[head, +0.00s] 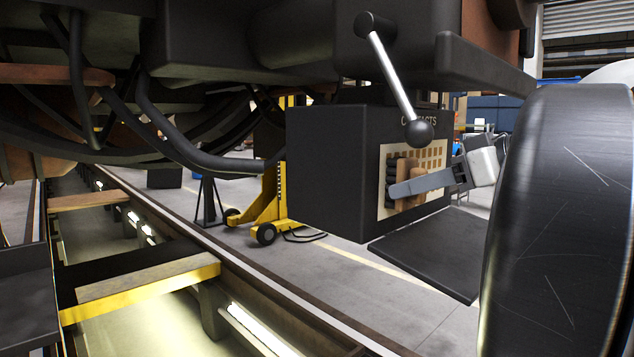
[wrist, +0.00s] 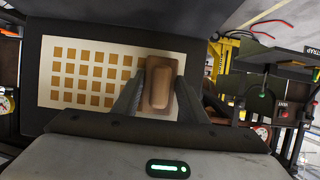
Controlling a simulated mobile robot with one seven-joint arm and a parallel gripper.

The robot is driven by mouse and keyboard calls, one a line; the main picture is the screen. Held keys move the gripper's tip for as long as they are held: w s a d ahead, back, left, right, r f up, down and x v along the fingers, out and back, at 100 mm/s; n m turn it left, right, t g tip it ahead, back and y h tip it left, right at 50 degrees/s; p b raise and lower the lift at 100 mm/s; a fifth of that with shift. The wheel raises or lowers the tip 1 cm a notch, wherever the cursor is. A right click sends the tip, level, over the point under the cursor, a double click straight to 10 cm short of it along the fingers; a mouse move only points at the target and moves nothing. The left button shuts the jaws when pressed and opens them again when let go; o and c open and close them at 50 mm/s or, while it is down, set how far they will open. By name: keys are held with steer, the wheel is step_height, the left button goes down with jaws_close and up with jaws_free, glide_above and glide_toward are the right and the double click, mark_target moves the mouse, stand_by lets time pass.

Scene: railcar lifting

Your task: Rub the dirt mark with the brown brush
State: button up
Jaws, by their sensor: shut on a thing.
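The brown brush (wrist: 162,88) is between the fingers of my gripper (wrist: 160,76) in the wrist view. It lies over the right end of a cream panel (wrist: 88,47) with rows of copper-brown squares. In the head view my gripper (head: 398,189) holds the brush (head: 409,171) at the panel (head: 384,203), on the open front of a black box (head: 340,160). The brush looks very close to the panel; I cannot tell whether it touches. I cannot make out a separate dirt mark; the brush and fingers cover part of the panel.
A lever with a black ball end (head: 418,132) hangs in front of the box's top. The box's lid (head: 432,252) hangs open below. A large black wheel (head: 562,230) stands close at the right. A yellow jack (head: 268,205) stands behind, left of the box.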

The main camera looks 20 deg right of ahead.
steer(key=shift+r, duration=0.25)
steer(key=w+d+p, duration=0.1)
steer(key=w+d, duration=0.1)
steer(key=d, duration=0.3)
steer(key=w+d+p, duration=0.2)
steer(key=d, duration=0.2)
steer(key=w+d+p, duration=0.1)
steer(key=w+d, duration=0.1)
steer(key=d, duration=0.3)
steer(key=shift+d+f, duration=0.2)
steer(key=shift+d, duration=0.1)
steer(key=a+b, duration=0.1)
steer(key=s+a+b, duration=0.1)
steer(key=a+b, duration=0.1)
steer(key=shift+s+a, duration=0.15)
steer(key=shift+a, duration=0.1)
steer(key=shift+s+a+r+b, duration=0.15)
steer(key=shift+s+a, duration=0.65)
steer(key=shift+a, duration=1.1)
steer(key=shift+s+a+b, duration=0.2)
steer(key=shift+s+a, duration=0.55)
steer(key=shift+a, duration=1.1)
steer(key=shift+s+a+r+b, duration=0.15)
steer(key=shift+s+a, duration=0.65)
steer(key=shift+a, duration=1.1)
steer(key=shift+f, duration=0.1)
steer(key=shift+s+d, duration=0.1)
